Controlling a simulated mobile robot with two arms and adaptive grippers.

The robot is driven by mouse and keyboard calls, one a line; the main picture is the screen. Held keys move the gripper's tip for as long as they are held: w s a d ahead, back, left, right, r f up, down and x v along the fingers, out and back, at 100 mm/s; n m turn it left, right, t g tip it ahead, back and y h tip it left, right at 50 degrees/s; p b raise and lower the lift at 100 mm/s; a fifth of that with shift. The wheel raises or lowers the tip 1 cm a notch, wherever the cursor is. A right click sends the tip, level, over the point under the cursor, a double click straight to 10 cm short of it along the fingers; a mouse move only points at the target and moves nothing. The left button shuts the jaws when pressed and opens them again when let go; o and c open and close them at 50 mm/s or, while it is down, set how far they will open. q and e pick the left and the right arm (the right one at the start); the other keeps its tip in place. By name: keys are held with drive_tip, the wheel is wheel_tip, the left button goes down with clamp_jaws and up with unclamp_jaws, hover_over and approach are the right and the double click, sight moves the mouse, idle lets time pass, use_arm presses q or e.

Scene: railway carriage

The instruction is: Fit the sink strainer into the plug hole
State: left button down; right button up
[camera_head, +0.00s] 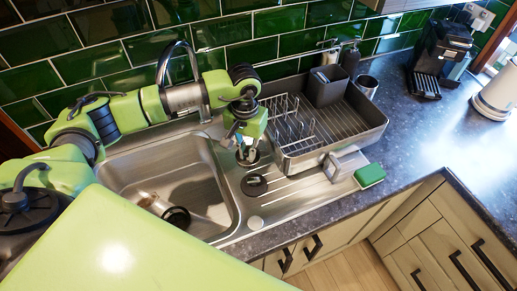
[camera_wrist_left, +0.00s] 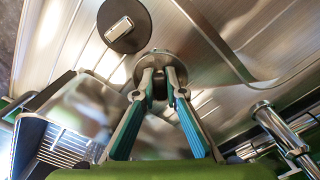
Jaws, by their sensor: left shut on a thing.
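My left gripper (camera_head: 246,153) is over the metal drainboard (camera_head: 290,192), to the right of the sink basin (camera_head: 205,165). In the left wrist view my left gripper (camera_wrist_left: 160,80) has its fingers closed on the middle of a small round silvery sink strainer (camera_wrist_left: 160,54). I cannot tell whether the strainer touches the drainboard or is just above it. A black disc with a chrome handle (camera_head: 254,185) lies close by on the drainboard, and it also shows in the left wrist view (camera_wrist_left: 122,24). I cannot make out the plug hole. My right gripper is out of view.
A tumbler-like thing with a dark end (camera_head: 176,216) lies in the basin. A dish rack (camera_head: 372,130) stands to the right of the gripper. A green sponge (camera_head: 369,175) and a grey holder (camera_head: 345,164) are in front of the rack. The tap (camera_head: 203,95) arches behind the arm.

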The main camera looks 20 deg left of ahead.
sight(259, 154)
use_arm(q)
drive_tip(key=shift+w+d+f+p, duration=0.85)
drive_tip(key=shift+w+d+f, duration=0.1)
drive_tip(key=shift+w+d, duration=0.25)
drive_tip(key=shift+f, duration=0.2)
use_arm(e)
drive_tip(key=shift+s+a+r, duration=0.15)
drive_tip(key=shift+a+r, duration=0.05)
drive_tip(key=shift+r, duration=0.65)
use_arm(q)
drive_tip(key=shift+f+b, duration=0.3)
drive_tip(key=shift+b, duration=0.05)
drive_tip(key=c, duration=2.4)
unclamp_jaws()
drive_tip(key=shift+r, duration=0.1)
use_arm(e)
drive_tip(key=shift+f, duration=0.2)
use_arm(q)
drive_tip(key=shift+o, duration=0.2)
